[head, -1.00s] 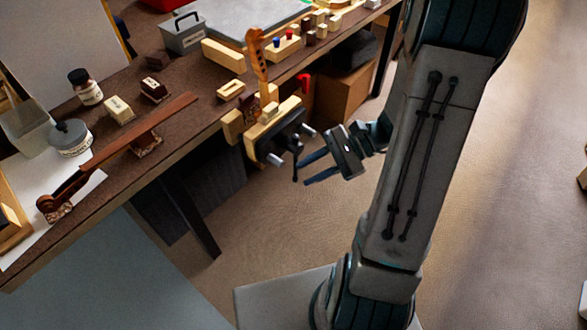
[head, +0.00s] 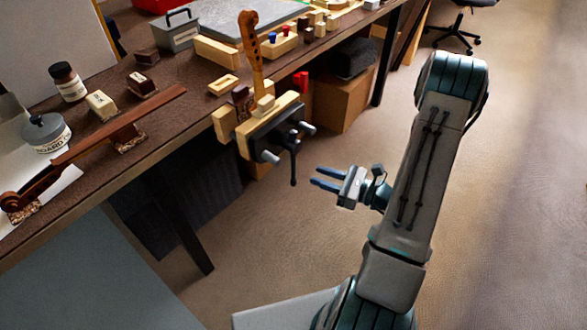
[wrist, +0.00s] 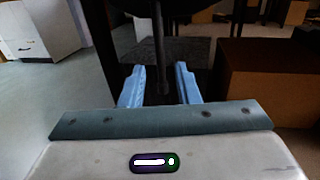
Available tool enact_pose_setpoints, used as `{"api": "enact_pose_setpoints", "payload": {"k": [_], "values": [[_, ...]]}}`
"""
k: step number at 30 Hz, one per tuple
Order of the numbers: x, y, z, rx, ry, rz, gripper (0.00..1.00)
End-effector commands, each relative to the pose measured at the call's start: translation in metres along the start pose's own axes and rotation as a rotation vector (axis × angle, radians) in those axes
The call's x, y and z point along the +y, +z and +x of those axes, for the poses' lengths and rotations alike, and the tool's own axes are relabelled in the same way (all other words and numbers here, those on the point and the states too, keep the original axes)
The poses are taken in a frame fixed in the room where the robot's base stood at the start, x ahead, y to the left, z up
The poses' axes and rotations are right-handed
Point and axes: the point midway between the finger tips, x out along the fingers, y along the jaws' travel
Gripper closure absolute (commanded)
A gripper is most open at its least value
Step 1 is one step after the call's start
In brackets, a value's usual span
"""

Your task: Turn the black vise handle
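The black vise handle (head: 293,166) hangs down, close to upright, at the front of the vise (head: 268,128) on the bench edge. The vise has wooden jaws, and a violin scroll and neck (head: 251,45) stands up in it. My gripper (head: 318,178) is open and empty, to the right of the handle and apart from it in the head view. In the wrist view the handle (wrist: 158,50) hangs ahead, in line with the gap between the two blue fingers (wrist: 160,88). Its lower end shows between the fingertips, with no contact visible.
The workbench (head: 165,150) runs diagonally, with a dark leg (head: 185,225) below. A cardboard box (head: 345,98) stands under it behind the vise. Floor around my gripper is clear.

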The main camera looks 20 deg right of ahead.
Motion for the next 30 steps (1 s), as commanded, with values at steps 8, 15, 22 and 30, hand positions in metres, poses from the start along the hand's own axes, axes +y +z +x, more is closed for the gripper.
{"api": "enact_pose_setpoints", "payload": {"k": [8, 15, 22, 30], "values": [[0.001, -0.002, 0.059, 0.000, 0.005, 0.000, 0.71], [0.001, -0.001, 0.084, 0.001, 0.001, 0.000, 0.71], [0.001, 0.000, 0.088, 0.001, 0.001, 0.001, 0.71], [0.001, 0.000, 0.088, 0.001, 0.001, 0.001, 1.00]]}}
